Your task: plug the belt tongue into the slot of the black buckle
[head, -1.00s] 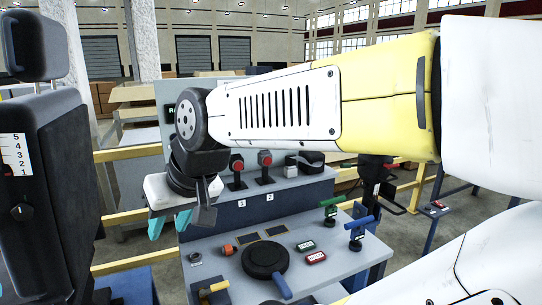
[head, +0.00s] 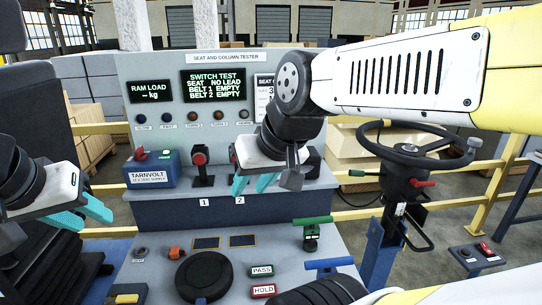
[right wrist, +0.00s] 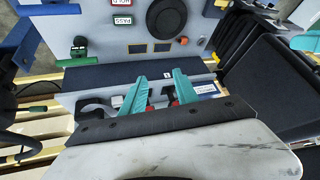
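Two black buckles with red tops stand on the console's ledge, by labels 1 and 2. Buckle 1 (head: 201,166) is clear in the head view; my right gripper (head: 254,184) hides buckle 2 there. In the right wrist view the right gripper (right wrist: 160,77) is open, nothing visible between its teal fingers, with red tops (right wrist: 173,103) showing beyond them. I cannot make out the belt tongue for certain; a small pale piece (right wrist: 117,101) lies beside the fingers. My left gripper (head: 82,213) is at far left, fingers apart, seemingly empty.
The tester panel (head: 160,72) reads belts 1 and 2 empty. A TARNVOLT box (head: 150,170) stands left of buckle 1. A black knob (head: 203,272) and levers stand on the lower console. A steering wheel (head: 410,150) is at right, a black seat (head: 12,120) at left.

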